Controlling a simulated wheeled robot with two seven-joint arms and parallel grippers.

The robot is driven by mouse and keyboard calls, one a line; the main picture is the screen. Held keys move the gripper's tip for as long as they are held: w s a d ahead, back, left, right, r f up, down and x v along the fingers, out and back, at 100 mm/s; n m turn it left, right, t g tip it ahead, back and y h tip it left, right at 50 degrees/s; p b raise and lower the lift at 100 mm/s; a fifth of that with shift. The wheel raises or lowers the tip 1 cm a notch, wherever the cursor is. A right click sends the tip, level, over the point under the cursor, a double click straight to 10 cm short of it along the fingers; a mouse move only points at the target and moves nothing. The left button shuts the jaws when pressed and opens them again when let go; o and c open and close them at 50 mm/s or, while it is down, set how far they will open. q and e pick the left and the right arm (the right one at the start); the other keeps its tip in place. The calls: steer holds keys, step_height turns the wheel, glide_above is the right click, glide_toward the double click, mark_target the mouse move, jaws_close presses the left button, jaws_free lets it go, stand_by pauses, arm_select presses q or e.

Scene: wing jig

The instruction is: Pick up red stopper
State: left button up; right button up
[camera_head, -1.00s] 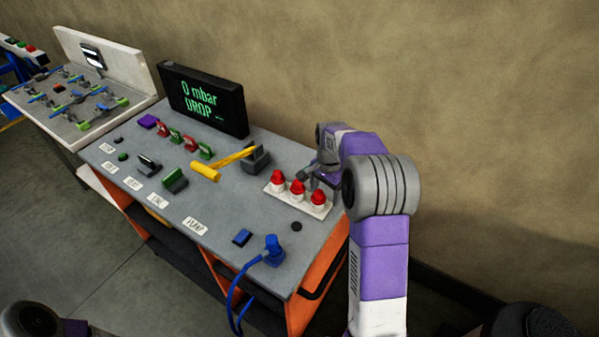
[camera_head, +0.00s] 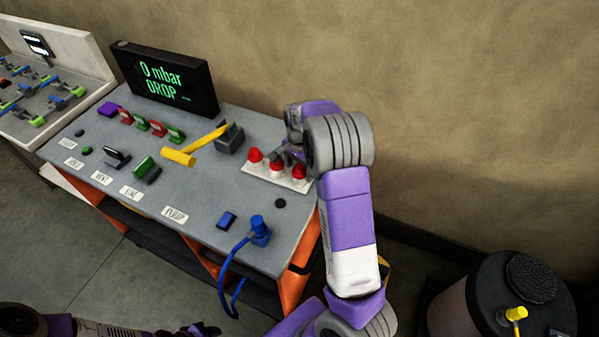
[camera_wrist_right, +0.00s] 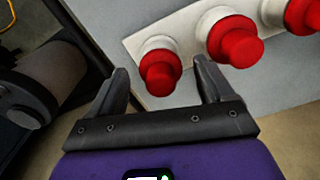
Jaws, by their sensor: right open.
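Three red stoppers with white collars stand in a row on a white strip (camera_head: 254,174): the left one (camera_head: 255,155), the middle one (camera_head: 276,169) and the right one (camera_head: 299,172). My right gripper (camera_head: 283,154) is just behind the row, partly hidden by its own wrist. In the right wrist view the gripper (camera_wrist_right: 163,78) is open and empty. The nearest red stopper (camera_wrist_right: 160,73) appears between its fingertips, with no clear contact. A second stopper (camera_wrist_right: 233,42) lies just right of the right finger. My left arm (camera_head: 100,328) shows at the bottom edge; its jaws are unclear.
A yellow-handled lever (camera_head: 195,145), a black screen (camera_head: 165,80) reading "0 mbar DROP", and a blue plug (camera_head: 260,228) with its hose are on the grey bench (camera_head: 200,185). A dark-lidded drum (camera_head: 480,300) stands at the lower right.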

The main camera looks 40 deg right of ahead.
mark_target(300, 166)
steer(key=shift+c, duration=0.5)
steer(key=c, duration=1)
steer(key=shift+r, duration=0.1)
step_height(300, 166, up, 9)
steer(key=shift+r+p, duration=0.2)
steer(key=shift+p, duration=0.55)
step_height(300, 166, up, 4)
steer(key=p, duration=0.3)
steer(key=shift+f, duration=0.25)
